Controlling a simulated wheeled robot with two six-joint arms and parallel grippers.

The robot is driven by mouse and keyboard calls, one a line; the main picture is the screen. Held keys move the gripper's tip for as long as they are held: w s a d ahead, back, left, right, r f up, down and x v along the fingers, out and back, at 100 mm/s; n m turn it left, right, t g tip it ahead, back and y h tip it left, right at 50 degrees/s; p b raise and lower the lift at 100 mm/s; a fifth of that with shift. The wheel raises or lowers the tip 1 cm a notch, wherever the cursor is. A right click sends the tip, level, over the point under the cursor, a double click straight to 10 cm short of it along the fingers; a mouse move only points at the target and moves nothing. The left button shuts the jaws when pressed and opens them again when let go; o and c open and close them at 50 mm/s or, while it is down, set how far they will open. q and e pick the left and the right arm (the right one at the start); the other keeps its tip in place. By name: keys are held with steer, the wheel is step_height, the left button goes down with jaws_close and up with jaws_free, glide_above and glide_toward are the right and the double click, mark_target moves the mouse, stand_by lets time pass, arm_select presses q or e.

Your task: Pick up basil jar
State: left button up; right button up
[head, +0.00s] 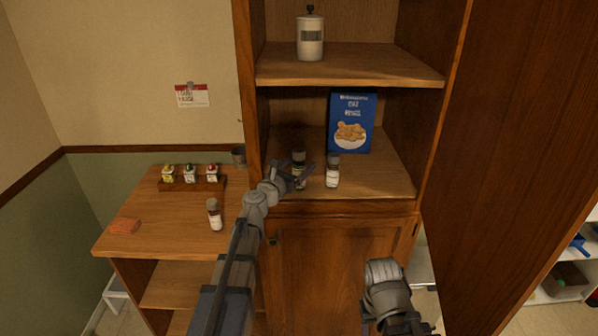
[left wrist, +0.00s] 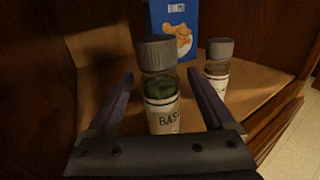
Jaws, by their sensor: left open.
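The basil jar (left wrist: 160,90) has a grey lid, green contents and a white label reading "BAS". It stands upright on the middle cabinet shelf. In the head view the jar (head: 299,157) is partly hidden behind my left gripper (head: 297,175). In the left wrist view my left gripper (left wrist: 160,100) is open, with one finger to each side of the jar; I cannot tell whether either finger touches it. My right arm shows low in the head view, but its fingertips cannot be made out.
A second jar (head: 332,171) stands just right of the basil jar. A blue box (head: 352,122) is behind them. A third jar (head: 215,215) and a rack (head: 193,184) of small bottles are on the left counter. A white canister (head: 310,38) is on the shelf above.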

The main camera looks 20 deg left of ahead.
arm_select(q)
jaws_close()
stand_by(0.7)
